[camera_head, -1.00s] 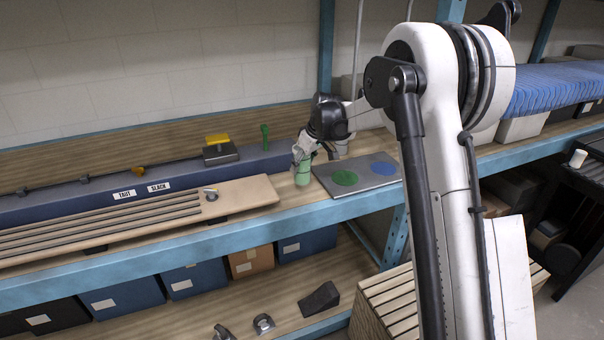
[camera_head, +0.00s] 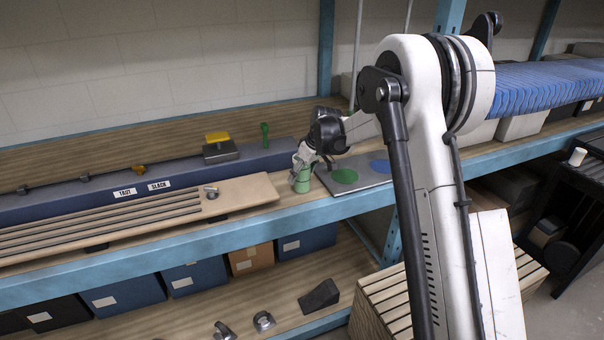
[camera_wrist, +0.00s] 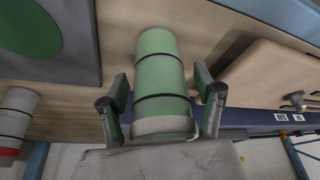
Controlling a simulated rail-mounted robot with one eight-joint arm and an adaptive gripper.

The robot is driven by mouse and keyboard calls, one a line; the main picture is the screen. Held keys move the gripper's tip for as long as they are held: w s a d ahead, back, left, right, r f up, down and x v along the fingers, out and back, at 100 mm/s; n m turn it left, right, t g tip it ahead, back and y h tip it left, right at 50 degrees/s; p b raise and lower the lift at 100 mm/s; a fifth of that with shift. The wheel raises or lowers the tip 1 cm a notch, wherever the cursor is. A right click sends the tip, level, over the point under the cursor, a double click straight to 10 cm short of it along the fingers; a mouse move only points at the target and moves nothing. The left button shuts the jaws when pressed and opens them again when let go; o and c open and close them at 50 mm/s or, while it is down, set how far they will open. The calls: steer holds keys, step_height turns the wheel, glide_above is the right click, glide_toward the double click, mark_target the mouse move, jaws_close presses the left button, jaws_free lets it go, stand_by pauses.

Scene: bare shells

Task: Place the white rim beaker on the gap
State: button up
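The white rim beaker (camera_wrist: 160,75) is pale green with dark bands and a white rim on the side toward my gripper. It also shows in the head view (camera_head: 301,184), at the bare strip of shelf between a wooden board and a grey plate. In the head view my gripper (camera_head: 303,164) reaches down to the beaker from the upper right. I cannot tell whether the beaker's base touches the shelf.
The grey plate (camera_head: 325,182) with a green disc (camera_head: 344,176) and a blue disc (camera_head: 380,166) lies to the right. The wooden board (camera_head: 252,188) with long bars lies to the left. A blue beam (camera_head: 270,160) runs behind. A grey beaker with a red band (camera_wrist: 14,120) stands nearby.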

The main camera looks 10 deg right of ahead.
steer(key=v, duration=1.2)
steer(key=s+a+r+m, duration=0.2)
steer(key=s+r, duration=0.5)
steer(key=s, duration=0.4)
steer(key=s+r+m+t+h, duration=0.2)
steer(key=s+m, duration=0.1)
steer(key=s, duration=1.9)
steer(key=s+f+m+t, duration=0.1)
steer(key=s+f, duration=0.4)
steer(key=s, duration=0.6)
steer(key=shift+s+a+f+m+t+h+b, duration=0.2)
steer(key=shift+a+f+m+t+h+b, duration=0.1)
steer(key=shift+m+b, duration=0.15)
step_height(320, 180, down, 6)
steer(key=b, duration=0.5)
steer(key=shift+r+b, duration=0.15)
steer(key=shift+b, duration=0.2)
